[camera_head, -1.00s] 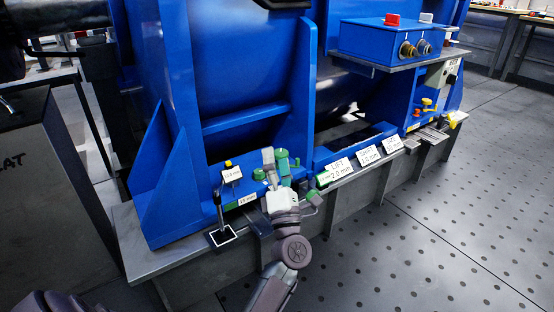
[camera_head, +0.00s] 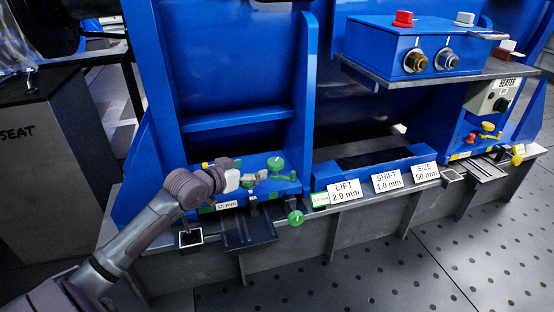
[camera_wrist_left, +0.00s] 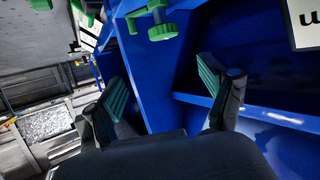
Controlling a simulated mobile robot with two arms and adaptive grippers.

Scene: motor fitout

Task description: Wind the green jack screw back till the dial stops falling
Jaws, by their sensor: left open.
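A green jack screw knob (camera_head: 275,163) stands on the blue base block in the head view. Another green knob (camera_head: 296,217) is on the front edge of the bench; I cannot tell from the pictures which one the task means. The small dial is largely hidden behind my left wrist. My right gripper is not seen.
A blue control box (camera_head: 405,58) with a red button sits on a shelf at upper right. The floor (camera_head: 450,260) at lower right is clear.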

